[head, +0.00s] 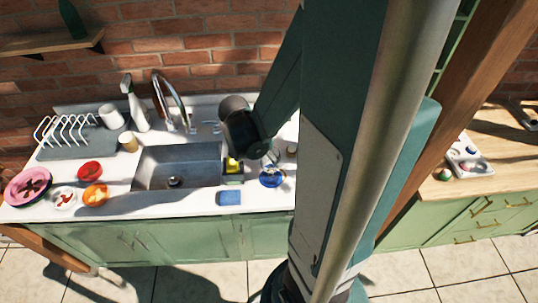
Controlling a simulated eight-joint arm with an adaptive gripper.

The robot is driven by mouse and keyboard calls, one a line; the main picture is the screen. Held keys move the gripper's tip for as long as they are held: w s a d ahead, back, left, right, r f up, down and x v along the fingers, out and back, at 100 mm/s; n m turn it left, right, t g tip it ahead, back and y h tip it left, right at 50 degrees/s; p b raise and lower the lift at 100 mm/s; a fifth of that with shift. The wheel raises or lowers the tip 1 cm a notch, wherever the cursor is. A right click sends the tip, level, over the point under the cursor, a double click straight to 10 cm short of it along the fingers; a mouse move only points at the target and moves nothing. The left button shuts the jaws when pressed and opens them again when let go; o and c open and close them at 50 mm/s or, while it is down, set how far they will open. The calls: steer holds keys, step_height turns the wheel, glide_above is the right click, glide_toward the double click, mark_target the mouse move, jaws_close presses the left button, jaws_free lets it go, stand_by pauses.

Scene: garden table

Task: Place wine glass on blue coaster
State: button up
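A round blue piece (272,178) that looks like the blue coaster lies on the white counter, right of the sink. Something small with pale, shiny marks shows over it, but I cannot tell whether it is the wine glass. I cannot clearly make out a wine glass anywhere. My gripper (262,152) is low over the counter, just above and behind the blue round piece in the picture. Its fingers are small and dark, and I cannot tell whether they are open, shut or holding anything. My own arm hides the counter to the right.
A flat blue rectangle (229,198) lies at the front edge. A small caddy with yellow items (233,172) stands beside the sink (178,168). A tap (178,105), spray bottle (135,105), white mug (111,117), dish rack (75,138) and several plates and bowls fill the left.

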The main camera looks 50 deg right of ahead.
steer(key=shift+f, duration=0.15)
steer(key=o, duration=1.2)
steer(key=shift+p+v, duration=0.6)
steer(key=shift+v, duration=5.55)
steer(key=shift+w, duration=0.1)
